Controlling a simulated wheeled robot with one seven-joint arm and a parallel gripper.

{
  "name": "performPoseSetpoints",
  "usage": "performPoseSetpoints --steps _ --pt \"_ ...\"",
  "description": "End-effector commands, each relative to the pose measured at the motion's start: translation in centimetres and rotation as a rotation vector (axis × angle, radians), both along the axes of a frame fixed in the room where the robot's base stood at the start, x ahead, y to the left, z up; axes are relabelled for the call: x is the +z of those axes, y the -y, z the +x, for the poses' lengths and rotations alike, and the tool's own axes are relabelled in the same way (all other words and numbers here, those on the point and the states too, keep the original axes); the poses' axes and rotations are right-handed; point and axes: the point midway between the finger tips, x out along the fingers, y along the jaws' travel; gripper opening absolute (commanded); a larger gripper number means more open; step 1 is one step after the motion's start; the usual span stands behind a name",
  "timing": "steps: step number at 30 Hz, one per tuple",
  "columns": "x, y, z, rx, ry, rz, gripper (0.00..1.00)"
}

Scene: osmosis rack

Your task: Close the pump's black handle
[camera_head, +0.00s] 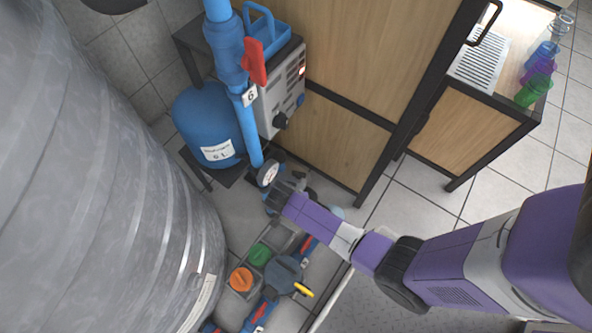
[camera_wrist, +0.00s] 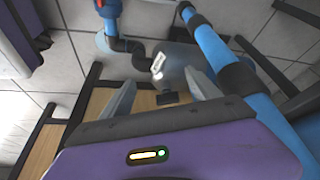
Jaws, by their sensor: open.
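My gripper (camera_head: 286,190) is low beside the pressure gauge (camera_head: 269,173), at the end of my purple arm. In the wrist view its two grey fingers (camera_wrist: 161,92) are spread apart with nothing held. A small black handle-like part (camera_wrist: 167,98) shows between the fingertips, in front of a grey, partly blurred body, likely the pump (camera_wrist: 182,62), with a white tag (camera_wrist: 158,62). I cannot tell whether the fingers touch the black part. In the head view my gripper and arm hide this spot.
A blue tank (camera_head: 205,118), a vertical blue pipe with a red handle (camera_head: 254,62) and a grey control box (camera_head: 281,92) stand behind my gripper. Green (camera_head: 260,254) and orange (camera_head: 241,279) knobs and a yellow-handled valve (camera_head: 303,290) lie below. A large grey tank (camera_head: 110,170) fills the left.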

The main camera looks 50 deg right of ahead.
Motion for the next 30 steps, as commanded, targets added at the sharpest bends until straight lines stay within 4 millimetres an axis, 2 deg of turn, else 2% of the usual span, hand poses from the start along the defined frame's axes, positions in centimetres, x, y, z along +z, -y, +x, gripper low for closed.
performPoseSetpoints --steps 6,17,19,21,23,30 --pt "0.0 -2.2 -1.0 0.001 -0.001 -0.001 0.71" --pt "-0.1 -2.6 -1.2 -0.003 -0.001 0.000 0.71" --pt "0.0 -2.4 -1.3 -0.006 -0.001 0.000 0.57" --pt "0.0 -1.8 -1.4 -0.025 0.000 -0.001 0.43" --pt "0.0 -0.6 -1.4 -0.058 0.003 -0.001 0.34" --pt "0.6 5.9 -1.8 -0.271 0.031 0.048 0.34"
